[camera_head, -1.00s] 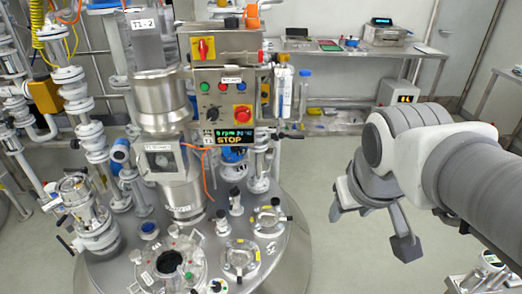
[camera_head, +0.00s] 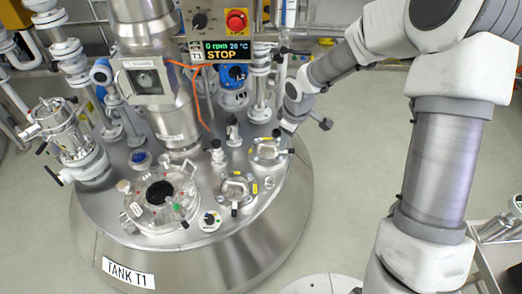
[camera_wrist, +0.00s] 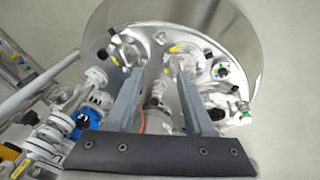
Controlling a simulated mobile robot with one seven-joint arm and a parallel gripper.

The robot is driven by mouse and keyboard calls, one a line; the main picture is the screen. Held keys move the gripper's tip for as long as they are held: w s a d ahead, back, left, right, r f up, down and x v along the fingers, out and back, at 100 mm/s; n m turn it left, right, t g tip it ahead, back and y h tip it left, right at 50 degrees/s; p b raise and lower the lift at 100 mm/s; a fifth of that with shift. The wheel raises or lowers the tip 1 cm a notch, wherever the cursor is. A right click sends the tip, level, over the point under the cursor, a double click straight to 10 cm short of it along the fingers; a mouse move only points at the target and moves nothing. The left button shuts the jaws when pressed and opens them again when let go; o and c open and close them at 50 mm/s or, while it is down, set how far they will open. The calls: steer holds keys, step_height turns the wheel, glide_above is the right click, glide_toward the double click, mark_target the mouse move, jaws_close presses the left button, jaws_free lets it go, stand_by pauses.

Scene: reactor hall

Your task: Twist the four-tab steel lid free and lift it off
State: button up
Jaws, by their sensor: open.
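The steel tank T1 (camera_head: 235,245) has several round steel fittings on its top. Two small clamped lids with yellow labels stand near its right side, a front one (camera_head: 235,188) and a rear one (camera_head: 268,150). Both show in the wrist view, one at the left (camera_wrist: 128,52) and one near the middle (camera_wrist: 183,65). Which of them has four tabs is too small to tell. My gripper (camera_head: 307,125) is at the tank's right rim, beside the rear lid. In the wrist view my gripper (camera_wrist: 150,55) has its fingers apart, with nothing held between them.
A large round port (camera_head: 160,192) with a dark opening is at the tank's front left. A steel column (camera_head: 150,80) and a control box reading STOP (camera_head: 222,48) rise behind. Thin valves (camera_head: 232,130) stand close to the lids.

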steer(key=w+a+f+n+y+b, duration=0.1)
steer(key=a+f, duration=0.3)
steer(key=f, duration=0.7)
steer(key=w+a+f+y+b, duration=0.1)
steer(key=a+f+b, duration=0.3)
steer(key=f, duration=0.7)
steer(key=w+a+f+n+y+b, duration=0.1)
steer(key=w+a+f+b, duration=0.2)
steer(key=a+f, duration=0.3)
steer(key=shift+a+f+n+g, duration=0.1)
steer(key=shift+f+n+g, duration=0.05)
steer(key=shift+f, duration=1.1)
steer(key=shift+a+f+n+g, duration=0.1)
steer(key=shift+f+n+g, duration=0.05)
steer(key=shift+f, duration=1.1)
jaws_close()
